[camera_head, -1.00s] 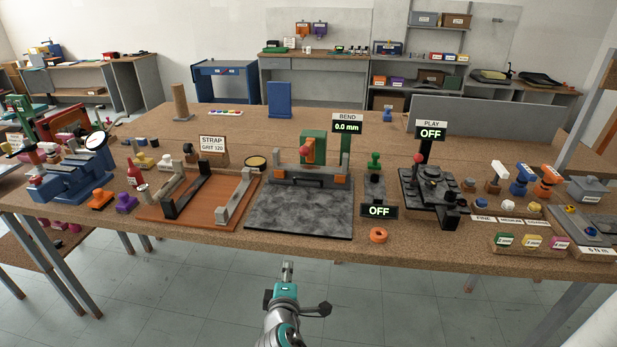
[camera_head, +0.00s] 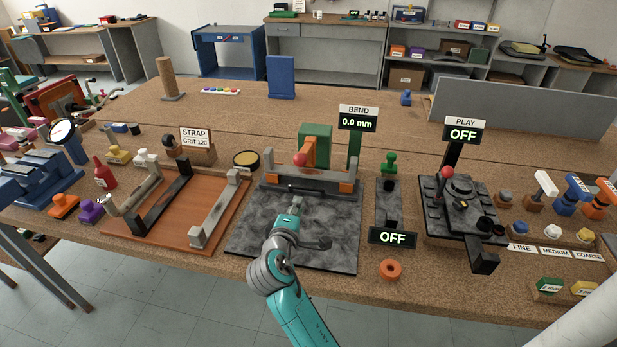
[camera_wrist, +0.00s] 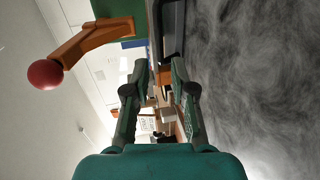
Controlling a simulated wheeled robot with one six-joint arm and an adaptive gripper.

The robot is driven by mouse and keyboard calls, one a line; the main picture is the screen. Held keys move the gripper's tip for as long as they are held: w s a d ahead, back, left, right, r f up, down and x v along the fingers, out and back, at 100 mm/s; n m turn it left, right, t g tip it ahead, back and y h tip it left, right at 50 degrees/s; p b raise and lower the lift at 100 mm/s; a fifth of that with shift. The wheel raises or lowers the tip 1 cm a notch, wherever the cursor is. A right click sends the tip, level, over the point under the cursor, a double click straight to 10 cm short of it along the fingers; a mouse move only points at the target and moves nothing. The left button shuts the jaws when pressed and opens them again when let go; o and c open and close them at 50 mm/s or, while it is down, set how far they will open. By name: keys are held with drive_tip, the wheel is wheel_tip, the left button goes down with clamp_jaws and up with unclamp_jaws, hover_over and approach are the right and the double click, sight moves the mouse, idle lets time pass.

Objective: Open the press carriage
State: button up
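The press stands on a dark marbled plate (camera_head: 335,240). It has a green block (camera_head: 315,143) and an orange lever (camera_head: 309,153) with a red ball (camera_head: 299,159). A grey bar carriage (camera_head: 325,180) with orange end pieces lies across the plate's back edge. My gripper (camera_head: 293,205) is above the plate, in front of the bar and apart from it. In the wrist view my gripper (camera_wrist: 157,72) has its two fingers spread with nothing between them. The red ball (camera_wrist: 45,75) and lever (camera_wrist: 92,42) are left of the fingers there, and the plate (camera_wrist: 250,80) is right.
A strap frame (camera_head: 170,238) stands left of the plate. A green-knobbed switch unit (camera_head: 389,190) with an OFF sign (camera_head: 392,237) and an orange ring (camera_head: 390,269) are to its right. A dark machine (camera_head: 460,205) stands farther right. The BEND display (camera_head: 358,122) reads 0.0 mm.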

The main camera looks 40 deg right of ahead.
sight(305, 189)
drive_tip(key=shift+w+d, duration=0.35)
drive_tip(key=shift+d, duration=0.25)
drive_tip(key=x, duration=0.9)
drive_tip(key=shift+w+d+f, duration=0.1)
drive_tip(key=shift+w+d, duration=0.1)
drive_tip(key=shift+d, duration=0.05)
clamp_jaws()
